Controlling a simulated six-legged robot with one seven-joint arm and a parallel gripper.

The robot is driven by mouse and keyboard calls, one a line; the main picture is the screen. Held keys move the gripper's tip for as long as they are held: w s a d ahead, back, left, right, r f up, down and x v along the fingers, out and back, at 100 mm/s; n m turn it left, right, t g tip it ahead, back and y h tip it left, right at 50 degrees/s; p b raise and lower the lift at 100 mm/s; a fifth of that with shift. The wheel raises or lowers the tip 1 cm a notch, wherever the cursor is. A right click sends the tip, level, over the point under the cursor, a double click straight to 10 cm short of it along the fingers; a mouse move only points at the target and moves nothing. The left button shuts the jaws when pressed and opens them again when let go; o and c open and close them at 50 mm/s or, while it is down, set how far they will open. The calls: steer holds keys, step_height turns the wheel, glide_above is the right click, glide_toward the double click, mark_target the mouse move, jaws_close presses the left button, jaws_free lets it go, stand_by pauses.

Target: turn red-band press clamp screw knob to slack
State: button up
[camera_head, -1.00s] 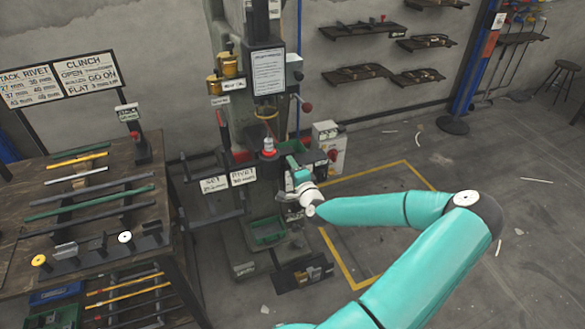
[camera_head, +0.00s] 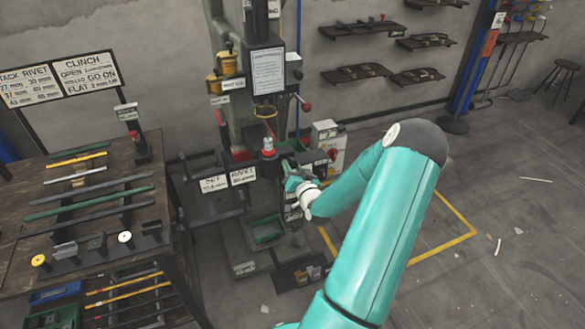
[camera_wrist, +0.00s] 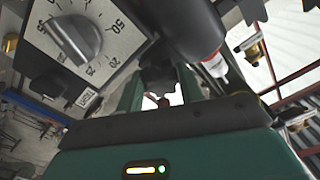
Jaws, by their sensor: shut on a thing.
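The red-band press (camera_head: 222,150) stands in the middle of the head view, with a red band (camera_head: 268,143) around its tool. My gripper (camera_head: 291,181) is at the right side of the press, just below that band. In the wrist view my gripper's two green fingers (camera_wrist: 160,88) are shut on a dark knob (camera_wrist: 158,74), apparently the clamp screw knob. Most of it is hidden between the fingers. A dark cylinder with a red ring (camera_wrist: 211,56) is close beside the right finger. A dial plate with a grey pointer (camera_wrist: 75,37) is at upper left.
A workbench with coloured bars (camera_head: 90,212) stands left of the press. A white box (camera_head: 326,131) is behind it to the right. A green tray (camera_head: 266,232) sits low on the press. Open floor with a yellow outline (camera_head: 450,239) lies to the right.

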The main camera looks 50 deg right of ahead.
steer(key=n, duration=0.3)
steer(key=shift+n, duration=0.3)
steer(key=shift+d+n, duration=0.1)
steer(key=shift+n, duration=1.6)
steer(key=shift+s, duration=0.1)
steer(key=o, duration=1)
steer(key=v, duration=1.3)
steer(key=shift+s+a, duration=0.2)
steer(key=shift+s, duration=0.1)
